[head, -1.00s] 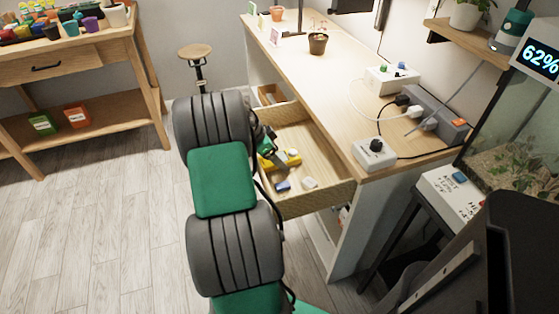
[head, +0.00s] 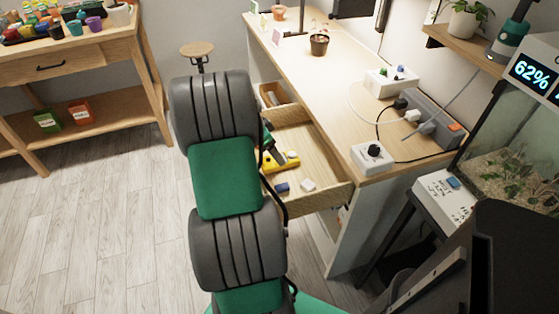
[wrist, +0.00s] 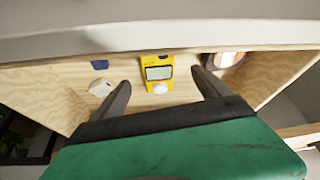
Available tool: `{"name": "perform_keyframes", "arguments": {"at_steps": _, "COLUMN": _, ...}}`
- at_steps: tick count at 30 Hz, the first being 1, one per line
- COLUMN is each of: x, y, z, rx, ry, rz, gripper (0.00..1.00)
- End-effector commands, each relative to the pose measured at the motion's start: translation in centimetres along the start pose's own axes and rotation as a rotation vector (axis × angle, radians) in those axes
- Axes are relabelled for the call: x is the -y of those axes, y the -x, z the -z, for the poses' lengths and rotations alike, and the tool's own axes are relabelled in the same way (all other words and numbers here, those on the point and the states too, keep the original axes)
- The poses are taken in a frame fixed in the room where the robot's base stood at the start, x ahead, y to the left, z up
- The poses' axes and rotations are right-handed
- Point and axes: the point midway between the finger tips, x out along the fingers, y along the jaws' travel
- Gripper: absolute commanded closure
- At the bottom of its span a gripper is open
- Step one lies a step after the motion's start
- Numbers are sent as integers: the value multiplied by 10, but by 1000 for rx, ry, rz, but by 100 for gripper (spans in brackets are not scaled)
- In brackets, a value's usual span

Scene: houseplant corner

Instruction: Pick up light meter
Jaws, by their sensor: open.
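The light meter (wrist: 157,66) is yellow with a grey display and a white dome. It lies in the open wooden drawer (wrist: 270,73). In the head view the yellow meter (head: 284,162) shows partly, beside my arm. My gripper (wrist: 160,80) is open and empty, with one dark finger on each side of the meter in the wrist view. The fingers look apart from it; how far above it they are I cannot tell. In the head view my arm mostly hides the gripper.
A small blue object (head: 282,187) and a white one (head: 307,185) lie in the drawer near the meter. A round, white-topped object (wrist: 226,59) lies to its right in the wrist view. The countertop (head: 340,105) overhangs the drawer. A power strip (head: 430,118) stands on the counter.

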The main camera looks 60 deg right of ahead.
Motion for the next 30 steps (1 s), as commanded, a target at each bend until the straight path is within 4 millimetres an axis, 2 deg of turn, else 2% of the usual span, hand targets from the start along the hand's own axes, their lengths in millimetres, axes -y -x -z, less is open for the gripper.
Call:
{"name": "perform_keyframes", "arguments": {"at_steps": 9, "x": -4, "y": -50, "z": -1, "rx": 0, "ry": -3, "rz": -2, "gripper": 14}}
{"name": "perform_keyframes", "arguments": {"at_steps": 17, "x": -3, "y": -54, "z": 0, "rx": -1, "ry": -3, "rz": 1, "gripper": 15}}
{"name": "perform_keyframes", "arguments": {"at_steps": 30, "x": -3, "y": -54, "z": 0, "rx": -1, "ry": -3, "rz": 1, "gripper": 50}}
